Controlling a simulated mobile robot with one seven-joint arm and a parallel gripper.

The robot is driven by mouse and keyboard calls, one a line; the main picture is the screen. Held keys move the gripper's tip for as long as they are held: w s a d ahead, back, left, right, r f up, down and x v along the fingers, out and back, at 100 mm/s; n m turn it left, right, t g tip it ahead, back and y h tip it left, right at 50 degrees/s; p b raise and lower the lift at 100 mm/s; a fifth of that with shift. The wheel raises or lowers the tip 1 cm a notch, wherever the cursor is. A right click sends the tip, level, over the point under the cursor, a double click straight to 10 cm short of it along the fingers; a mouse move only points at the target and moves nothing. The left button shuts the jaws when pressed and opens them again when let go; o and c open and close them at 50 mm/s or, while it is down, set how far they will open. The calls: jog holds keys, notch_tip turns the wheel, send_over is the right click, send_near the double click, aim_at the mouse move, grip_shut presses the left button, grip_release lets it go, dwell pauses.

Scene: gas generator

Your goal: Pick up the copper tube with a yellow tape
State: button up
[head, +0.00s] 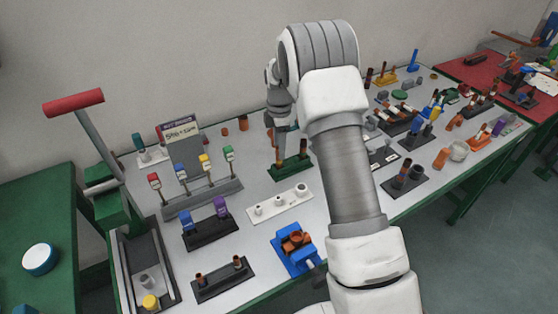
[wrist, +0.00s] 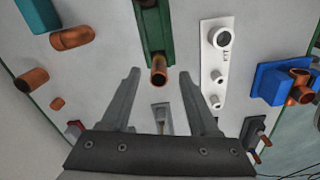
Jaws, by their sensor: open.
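A green holder (head: 291,172) stands mid-table with upright copper tubes in it. One copper tube (head: 303,149) shows in the head view to the right of my gripper (head: 281,150). In the wrist view, a copper tube (wrist: 159,72) stands at the near end of the green holder (wrist: 154,36), ahead of the gap between my fingers. My gripper (wrist: 158,92) is open and empty there, its fingertips apart from the tube. I cannot make out yellow tape on any tube. My arm hides part of the table.
A white block with round sockets (head: 280,204) and a blue fixture with copper pieces (head: 288,258) lie nearby. A rack of coloured-handled tools (head: 203,197) stands left. Loose copper fittings (wrist: 72,38) lie on the bench. Several holders crowd the right side.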

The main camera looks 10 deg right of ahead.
notch_tip(320, 180, down, 5)
jog(key=shift+w, duration=0.1)
grip_shut()
dwell(0.3)
